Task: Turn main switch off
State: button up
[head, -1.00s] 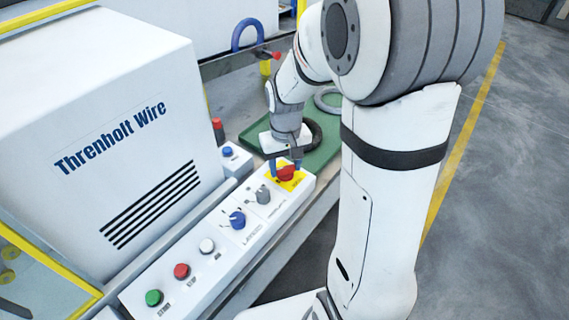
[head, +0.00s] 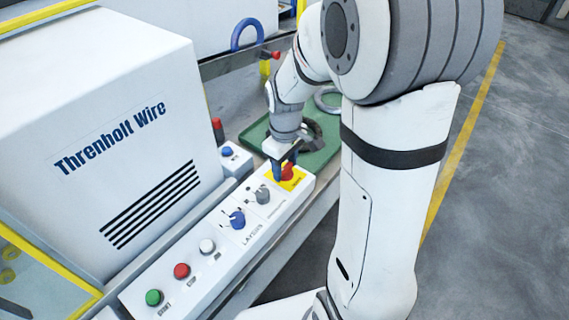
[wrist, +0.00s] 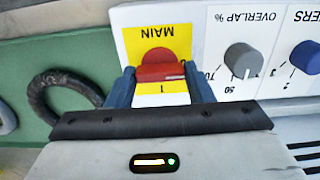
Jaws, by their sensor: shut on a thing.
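The main switch is a red rotary knob (head: 287,173) on a yellow plate (head: 298,181) at the far end of the white control panel. In the wrist view the red knob (wrist: 160,66) sits under the upside-down word MAIN, with its handle lying crosswise in the picture. My gripper (wrist: 158,85) has its blue fingers on either side of the handle and is shut on it. In the head view my gripper (head: 284,172) comes down on the knob from above, hiding part of it.
A green tray (head: 318,160) with a dark ring lies beyond. The white machine housing (head: 110,130) stands left.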

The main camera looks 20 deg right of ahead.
aim_at(286, 168)
dwell(0.3)
jog(key=o, duration=1)
notch_tip(286, 168, up, 8)
jog(key=shift+s+f+p, duration=0.1)
jog(key=shift+p, duration=0.2)
jog(key=s+r+m+t+p, duration=0.1)
jog(key=s+r+m, duration=0.2)
jog(key=s, duration=0.4)
jog(key=s+r+m+t+p, duration=0.1)
jog(key=s+r+m+p, duration=0.1)
jog(key=s, duration=0.5)
jog(key=shift+r+m+t, duration=0.3)
jog(key=shift+r+m, duration=0.45)
jog(key=shift+m, duration=0.45)
